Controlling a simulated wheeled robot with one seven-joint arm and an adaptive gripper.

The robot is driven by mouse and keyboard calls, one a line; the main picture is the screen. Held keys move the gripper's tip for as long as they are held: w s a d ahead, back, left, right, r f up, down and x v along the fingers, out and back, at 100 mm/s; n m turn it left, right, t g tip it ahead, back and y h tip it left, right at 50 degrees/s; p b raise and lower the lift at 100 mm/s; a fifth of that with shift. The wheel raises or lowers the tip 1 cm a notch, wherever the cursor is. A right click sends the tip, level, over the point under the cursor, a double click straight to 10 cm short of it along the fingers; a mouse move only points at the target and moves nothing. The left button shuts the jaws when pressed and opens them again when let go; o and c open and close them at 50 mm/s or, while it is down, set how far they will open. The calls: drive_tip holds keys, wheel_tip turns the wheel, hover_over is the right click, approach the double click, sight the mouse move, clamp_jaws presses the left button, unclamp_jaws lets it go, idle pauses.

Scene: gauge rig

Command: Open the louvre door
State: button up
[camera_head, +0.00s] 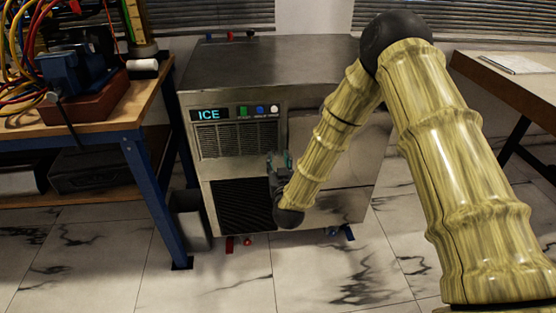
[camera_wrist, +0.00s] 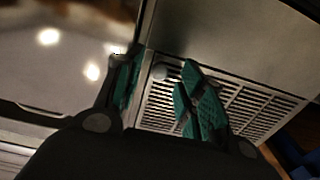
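The louvre door (camera_head: 221,142) is the pale slatted panel on the upper left front of the ice machine (camera_head: 240,168). In the wrist view the louvre door (camera_wrist: 262,108) lies beyond my fingers, its slats slanting across the picture. A small round pale knob (camera_wrist: 160,72) shows near its edge. My gripper (camera_head: 280,160) is in front of the machine, by the louvre door's right edge. In the wrist view my gripper (camera_wrist: 157,68) is open, with green-padded fingers on either side of the knob in the picture. I cannot tell whether they touch it. The door looks closed.
A dark mesh panel (camera_head: 240,205) is below the louvre door. A lit ICE display (camera_head: 210,114) and coloured buttons are above it. A workbench (camera_head: 100,131) with cables and a blue vise stands left. A table (camera_head: 515,85) stands right. The tiled floor in front is clear.

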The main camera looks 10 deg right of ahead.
drive_tip(key=shift+w, duration=0.95)
clamp_jaws()
